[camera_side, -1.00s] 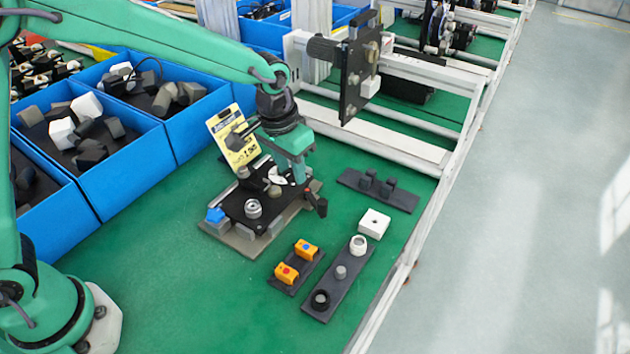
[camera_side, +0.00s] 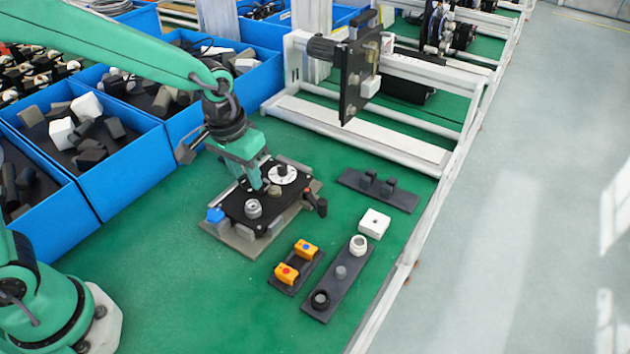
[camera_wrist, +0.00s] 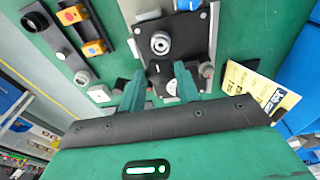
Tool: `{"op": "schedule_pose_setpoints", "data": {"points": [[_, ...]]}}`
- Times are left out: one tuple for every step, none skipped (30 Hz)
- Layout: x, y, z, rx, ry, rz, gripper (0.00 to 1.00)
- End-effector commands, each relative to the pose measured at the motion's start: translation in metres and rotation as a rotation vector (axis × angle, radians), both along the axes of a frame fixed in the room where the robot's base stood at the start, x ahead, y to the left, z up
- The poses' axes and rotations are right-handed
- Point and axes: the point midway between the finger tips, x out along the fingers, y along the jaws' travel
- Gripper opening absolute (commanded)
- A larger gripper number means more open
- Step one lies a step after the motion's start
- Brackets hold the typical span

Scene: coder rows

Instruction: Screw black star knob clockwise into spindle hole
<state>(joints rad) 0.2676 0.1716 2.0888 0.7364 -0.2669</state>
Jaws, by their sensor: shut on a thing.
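A black plate fixture (camera_side: 236,206) stands on a grey base on the green table. On it are a silver knurled ring (camera_side: 253,207), a small grey-brown round part (camera_side: 274,190) and a white dial (camera_side: 283,175) with a dark knob on top. My gripper (camera_side: 262,182) is low over the plate's left side, beside the dial. In the wrist view its fingers (camera_wrist: 158,88) are shut on a small dark thing (camera_wrist: 159,70), seemingly the black star knob, partly hidden between them. I cannot make out the spindle hole.
Blue bins (camera_side: 118,158) of loose parts stand at the left. Orange blocks (camera_side: 288,273), a dark strip (camera_side: 330,300) with round parts, a white block (camera_side: 374,222) and a dark bracket (camera_side: 378,190) lie right of the fixture. A yellow card (camera_wrist: 258,90) shows in the wrist view.

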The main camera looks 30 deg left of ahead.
Motion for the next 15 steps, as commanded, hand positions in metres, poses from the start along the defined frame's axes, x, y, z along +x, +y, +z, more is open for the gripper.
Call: {"op": "schedule_pose_setpoints", "data": {"points": [[0.000, 0.000, -0.004, 0.001, 0.002, 0.000, 0.05], [0.000, 0.000, -0.006, 0.001, 0.002, 0.000, 0.05], [0.000, 0.000, -0.009, 0.001, 0.002, 0.000, 0.05], [0.000, 0.000, -0.011, 0.001, 0.003, -0.001, 0.05], [-0.001, 0.000, -0.013, 0.001, 0.003, -0.001, 0.05], [0.000, 0.000, -0.015, 0.001, 0.002, -0.001, 0.05], [0.000, 0.000, -0.017, 0.000, 0.001, -0.001, 0.05], [0.000, 0.000, -0.019, 0.000, 0.001, -0.001, 0.05], [0.000, 0.000, -0.022, 0.000, 0.002, -0.001, 0.05], [0.000, 0.000, -0.024, 0.001, 0.002, -0.001, 0.05], [0.000, 0.000, -0.025, 0.001, 0.002, -0.001, 0.05], [0.000, 0.000, -0.027, 0.000, 0.002, -0.001, 0.05], [0.000, 0.000, -0.028, 0.000, 0.001, -0.001, 0.05], [0.000, 0.000, -0.029, 0.000, 0.001, -0.001, 0.05], [0.000, 0.000, -0.030, 0.000, 0.001, -0.001, 0.05]]}}
